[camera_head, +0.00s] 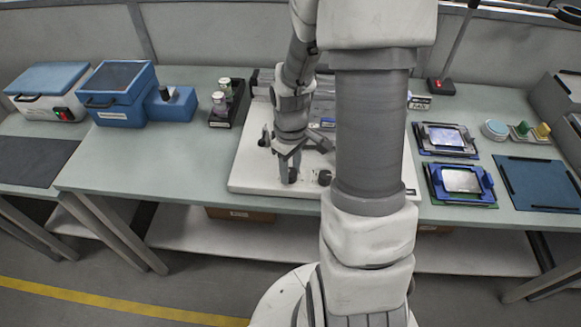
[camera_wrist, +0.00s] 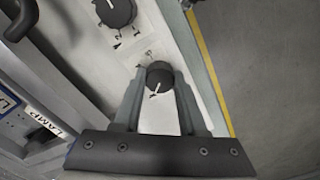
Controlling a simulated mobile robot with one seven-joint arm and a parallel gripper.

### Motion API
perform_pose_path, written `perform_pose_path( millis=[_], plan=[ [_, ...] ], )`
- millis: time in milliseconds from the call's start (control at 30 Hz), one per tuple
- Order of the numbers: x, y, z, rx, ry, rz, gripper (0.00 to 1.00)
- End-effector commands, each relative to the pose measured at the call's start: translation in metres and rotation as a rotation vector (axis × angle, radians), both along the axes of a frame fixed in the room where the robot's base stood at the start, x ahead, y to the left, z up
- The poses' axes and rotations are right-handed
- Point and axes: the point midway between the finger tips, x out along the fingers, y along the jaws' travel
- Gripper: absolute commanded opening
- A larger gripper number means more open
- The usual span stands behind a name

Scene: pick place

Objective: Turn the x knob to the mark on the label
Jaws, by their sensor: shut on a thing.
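My gripper (camera_wrist: 159,72) is closed around a round black knob (camera_wrist: 160,82), one finger on each side, in the wrist view. A white pointer line on this knob runs toward the lower left in that view. Small dark marks are printed on the white panel around it, too small to read surely. A second black knob (camera_wrist: 115,10) with a white pointer line sits farther up the same panel. I cannot tell from the lettering which knob is x. In the head view my gripper (camera_head: 290,174) points down at the front edge of the white base (camera_head: 245,172).
A black knob (camera_head: 324,177) stands right of my gripper. Blue boxes (camera_head: 118,92) and a black holder with vials (camera_head: 227,105) stand left. A lamp label (camera_wrist: 44,122) shows beside the panel.

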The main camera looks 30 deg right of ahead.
Motion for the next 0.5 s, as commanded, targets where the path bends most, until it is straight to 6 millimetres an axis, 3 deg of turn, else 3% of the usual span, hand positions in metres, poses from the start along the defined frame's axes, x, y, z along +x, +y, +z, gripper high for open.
perform_pose_path(
  millis=[500],
  plan=[
    [0.0011,-0.0001,0.0008,-0.002,-0.004,0.074,0.0]
  ],
)
